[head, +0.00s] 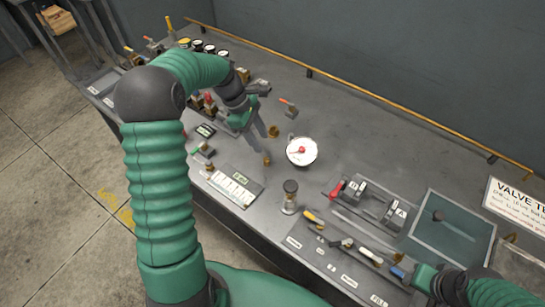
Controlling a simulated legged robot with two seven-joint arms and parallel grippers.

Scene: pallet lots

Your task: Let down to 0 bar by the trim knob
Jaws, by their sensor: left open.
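A round white dial gauge (302,151) with a red mark at its centre stands on the grey bench; its reading is too small to tell. A dark-topped knob on a pale metal body (290,196) stands below it in the picture; I cannot tell whether this is the trim knob.
A small panel with a green display (240,178) lies left of the knob. Hand tools and a black-handled fixture (372,203) lie to the right, beside a dark glassy plate (450,230). A lever with an orange handle (290,108) stands behind.

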